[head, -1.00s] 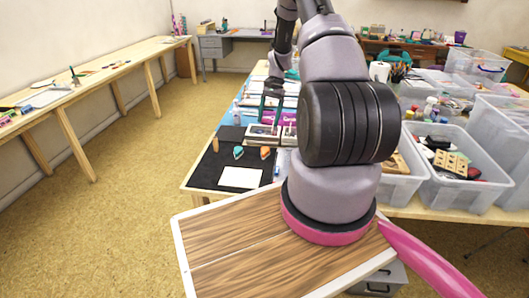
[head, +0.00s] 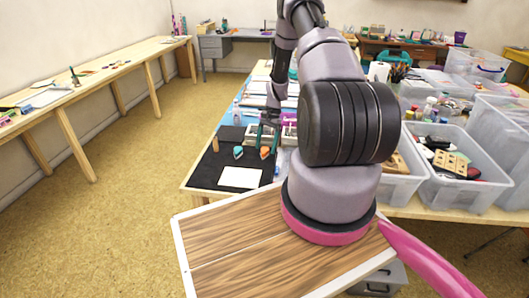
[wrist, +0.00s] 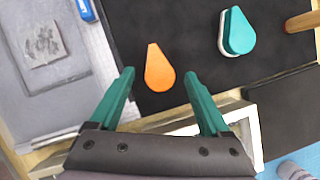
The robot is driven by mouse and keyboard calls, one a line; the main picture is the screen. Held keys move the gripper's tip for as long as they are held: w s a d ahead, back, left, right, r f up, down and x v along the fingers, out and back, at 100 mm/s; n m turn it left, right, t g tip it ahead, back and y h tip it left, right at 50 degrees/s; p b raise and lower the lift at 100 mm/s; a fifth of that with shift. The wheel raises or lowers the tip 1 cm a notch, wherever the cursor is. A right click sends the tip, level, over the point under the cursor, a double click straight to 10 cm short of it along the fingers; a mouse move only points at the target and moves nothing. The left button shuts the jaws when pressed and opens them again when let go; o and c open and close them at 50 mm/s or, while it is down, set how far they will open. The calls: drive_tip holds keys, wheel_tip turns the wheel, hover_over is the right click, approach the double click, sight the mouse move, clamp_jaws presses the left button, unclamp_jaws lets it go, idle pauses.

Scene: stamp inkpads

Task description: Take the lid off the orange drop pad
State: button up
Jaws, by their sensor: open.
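The orange drop pad (wrist: 158,68) lies on the black mat (wrist: 183,30), its narrow end pointing up in the wrist view. It shows one plain orange top, with no seam visible from above. In the head view the orange drop pad (head: 265,152) lies right of the teal drop pad (head: 238,152). In the wrist view the teal drop pad (wrist: 239,30) has a pale piece showing at its left edge. My gripper (wrist: 159,77) is open and empty, its green fingers to either side of the orange pad in the picture. I see no contact.
A wooden stick (head: 215,143) stands at the mat's left edge. A white sheet (head: 240,177) lies in front of the pads. In the wrist view, a clear tray (wrist: 60,85) lies left and a wood-framed box (wrist: 240,122) lies lower right. Plastic bins (head: 455,185) fill the table's right.

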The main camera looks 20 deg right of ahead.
clamp_jaws()
